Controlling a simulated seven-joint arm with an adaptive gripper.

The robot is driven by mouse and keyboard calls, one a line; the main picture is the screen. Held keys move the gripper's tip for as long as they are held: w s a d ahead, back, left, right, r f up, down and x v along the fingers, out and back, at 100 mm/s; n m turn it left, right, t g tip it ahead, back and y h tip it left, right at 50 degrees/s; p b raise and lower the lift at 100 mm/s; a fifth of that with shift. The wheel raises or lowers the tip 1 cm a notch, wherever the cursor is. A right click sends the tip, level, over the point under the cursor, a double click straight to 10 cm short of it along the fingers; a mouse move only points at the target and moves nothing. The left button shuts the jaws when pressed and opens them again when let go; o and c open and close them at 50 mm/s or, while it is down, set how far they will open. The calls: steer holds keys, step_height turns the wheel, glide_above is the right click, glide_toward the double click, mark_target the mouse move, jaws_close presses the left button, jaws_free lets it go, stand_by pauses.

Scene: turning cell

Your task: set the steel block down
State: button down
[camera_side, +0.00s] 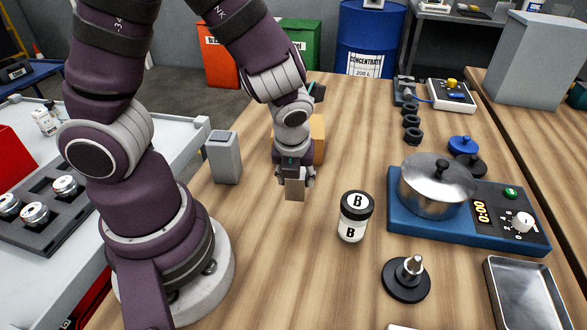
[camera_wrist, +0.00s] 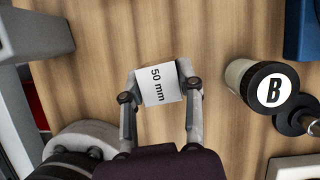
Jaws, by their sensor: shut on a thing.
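The steel block (camera_side: 295,188) is a small block between the fingers of my gripper (camera_side: 294,180). In the wrist view the block (camera_wrist: 159,84) shows a pale face marked "50 mm". My gripper (camera_wrist: 160,92) is shut on it, with one finger on each side. The block is over the wooden bench (camera_side: 255,240), left of the jar marked B. I cannot tell whether its underside touches the wood.
The jar marked B (camera_side: 355,216) stands close on the right. A grey upright block (camera_side: 224,157) stands to the left, and an orange-tan box (camera_side: 317,138) is behind my gripper. A blue hotplate with a pot (camera_side: 436,184) is farther right. Bare wood lies in front.

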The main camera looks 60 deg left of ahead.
steer(key=d+n+g, duration=0.1)
steer(key=d+n, duration=0.2)
steer(key=s+d+n+g, duration=0.1)
steer(key=d+n, duration=0.2)
steer(key=s+d+n+g, duration=0.1)
steer(key=d+n, duration=0.2)
steer(key=shift+d+r+y, duration=0.2)
steer(key=shift+r+y, duration=0.05)
steer(key=shift+y, duration=0.15)
steer(key=s+d+r+n+g+h, duration=0.1)
steer(key=s+d+r+n+g, duration=0.2)
steer(key=s+d+n, duration=0.3)
steer(key=shift+n, duration=0.7)
steer(key=f, duration=0.5)
steer(key=w+f, duration=0.1)
steer(key=f, duration=0.2)
steer(key=shift+d+f, duration=0.1)
steer(key=shift+f, duration=0.05)
steer(key=shift+f, duration=0.1)
steer(key=c, duration=0.7)
jaws_free()
steer(key=shift+c, duration=0.2)
